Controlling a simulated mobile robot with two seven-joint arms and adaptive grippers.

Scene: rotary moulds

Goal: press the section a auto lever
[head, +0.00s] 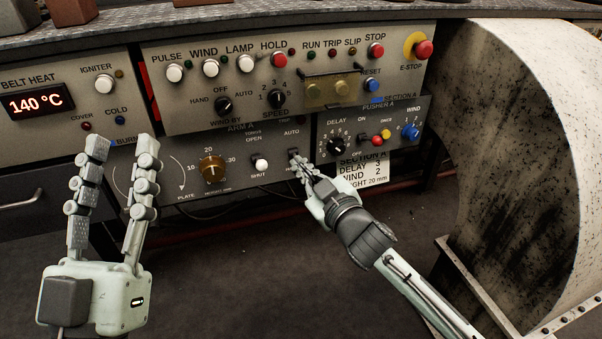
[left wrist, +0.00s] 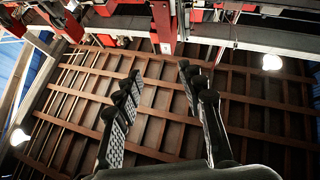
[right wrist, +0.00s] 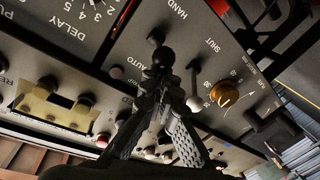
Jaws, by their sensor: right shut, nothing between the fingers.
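The auto lever, a small dark lever (head: 293,154), is on the lower ARM A panel (head: 180,150), with AUTO printed above it and HAND below.
Left of the lever are a white-tipped OPEN/SHUT lever (head: 260,163) and a brown height knob (head: 212,169). The PUSHER A panel (head: 400,130) and a SECTION A card (head: 360,170) are to the right. A large pale drum (head: 530,130) stands far right.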

